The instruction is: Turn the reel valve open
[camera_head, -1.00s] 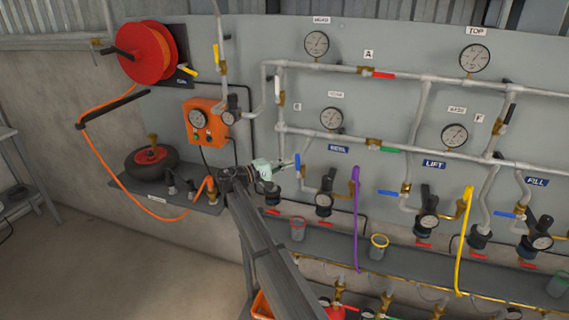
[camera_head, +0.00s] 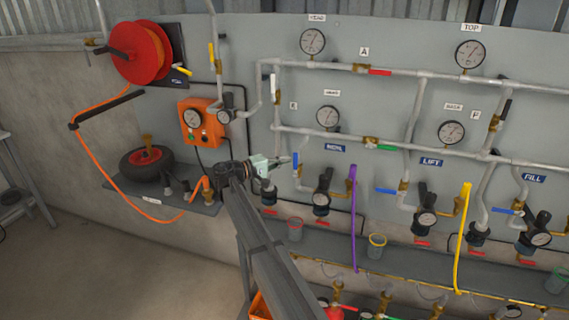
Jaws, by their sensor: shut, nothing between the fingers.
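The orange-red hose reel (camera_head: 140,52) is mounted at the upper left of the wall. A yellow lever (camera_head: 182,71), apparently the reel valve, sits at the reel's lower right. Another yellow lever (camera_head: 211,54) is on the vertical pipe to its right. My gripper (camera_head: 287,161) is shut and empty, well right of and below the reel. Its fingers point right, close to a blue lever (camera_head: 296,159) on the panel. I cannot tell whether they touch it. The fingers are small and partly dark in this view.
An orange box (camera_head: 198,122) with a gauge is between the reel and my gripper. An orange hose (camera_head: 95,160) loops down left to a shelf with a wheel (camera_head: 146,163). Pipes, gauges and regulators crowd the panel at right. A purple hose (camera_head: 353,210) hangs right of my gripper.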

